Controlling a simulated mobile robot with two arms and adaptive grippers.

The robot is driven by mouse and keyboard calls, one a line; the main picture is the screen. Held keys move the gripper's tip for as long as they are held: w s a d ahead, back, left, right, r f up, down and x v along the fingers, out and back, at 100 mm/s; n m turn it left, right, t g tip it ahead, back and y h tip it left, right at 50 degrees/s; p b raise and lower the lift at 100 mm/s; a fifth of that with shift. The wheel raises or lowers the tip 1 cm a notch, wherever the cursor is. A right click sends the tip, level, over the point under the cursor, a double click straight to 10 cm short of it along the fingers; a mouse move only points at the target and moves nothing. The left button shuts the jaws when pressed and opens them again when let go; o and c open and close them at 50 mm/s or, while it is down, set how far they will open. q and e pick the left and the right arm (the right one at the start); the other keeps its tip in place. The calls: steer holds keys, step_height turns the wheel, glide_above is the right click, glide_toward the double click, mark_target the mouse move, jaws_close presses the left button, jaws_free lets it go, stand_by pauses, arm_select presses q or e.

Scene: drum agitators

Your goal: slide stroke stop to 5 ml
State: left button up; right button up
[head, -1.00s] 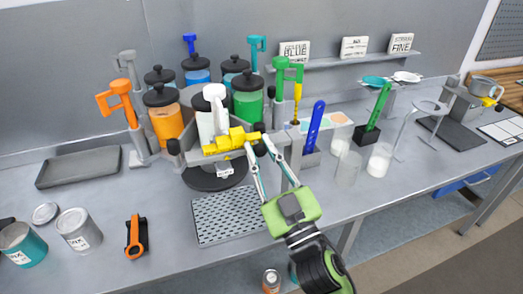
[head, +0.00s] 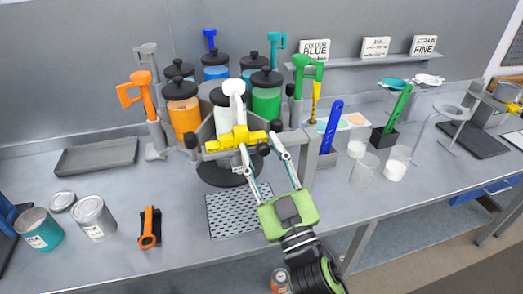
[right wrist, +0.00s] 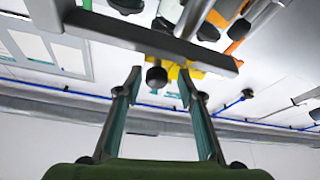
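The yellow stroke stop (head: 228,141) is a crosswise piece on the front of the carousel dispenser, below the white pump handle (head: 234,90). Black knobs are at its sides. It also shows in the right wrist view (right wrist: 180,73), partly behind a grey bar. My right gripper (head: 261,148) is open, its two fingers spread at the right part of the stop. In the right wrist view, a black knob (right wrist: 157,77) shows between the open fingers. I cannot tell whether the fingers touch anything. The scale marks cannot be read. My left gripper is not in view.
Paint canisters, such as the orange one (head: 184,115) and green one (head: 267,102), stand around the dispenser. A perforated drip tray (head: 228,219) lies in front. Clear beakers (head: 364,172) stand to the right.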

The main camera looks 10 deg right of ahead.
steer(key=shift+s+d+f, duration=0.1)
steer(key=shift+s+f, duration=0.2)
steer(key=shift+s, duration=0.2)
steer(key=v, duration=0.6)
steer(key=shift+s, duration=0.2)
